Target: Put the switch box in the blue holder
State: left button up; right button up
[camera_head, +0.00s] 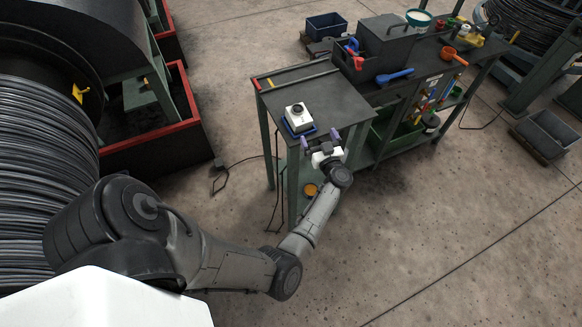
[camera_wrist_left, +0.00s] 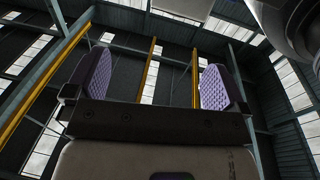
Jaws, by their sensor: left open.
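The switch box (camera_head: 297,114) is a small white box with a black round knob on top. It stands upright on the near bench, at the blue holder (camera_head: 302,133), whose rim shows around its base. It looks seated in the holder, but how deep I cannot tell. My left gripper (camera_head: 320,140) is open and empty, just right of and in front of the box, apart from it. The left wrist view shows its two purple pads (camera_wrist_left: 155,85) wide apart with only the roof behind them. My right gripper is not in view.
The bench top (camera_head: 335,97) around the box is mostly clear, with a rod along its back edge. A grey toolbox (camera_head: 386,38), a blue scoop (camera_head: 394,76) and an orange funnel (camera_head: 452,55) stand farther right. A large cable drum (camera_head: 40,170) is at left.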

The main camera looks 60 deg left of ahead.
pick_arm(q)
jog(key=w+d+r+m+t+h, duration=0.2)
jog(key=d+r+m+t+h, duration=0.2)
jog(key=d+m+t+h, duration=1)
jog(key=s+d+f+m+g+h, duration=0.4)
jog(key=s+d+f+m+h, duration=0.15)
jog(key=s+d, duration=0.3)
jog(key=s+d+g, duration=0.3)
jog(key=s+g, duration=0.1)
jog(key=s, duration=0.6)
jog(key=s+d+f+g, duration=0.1)
jog(key=s+d+g, duration=0.2)
jog(key=s, duration=0.8)
jog(key=shift+f+n+g+y, duration=0.15)
jog(key=shift+n+g+y, duration=0.2)
jog(key=shift+g, duration=0.65)
jog(key=shift+d, duration=0.1)
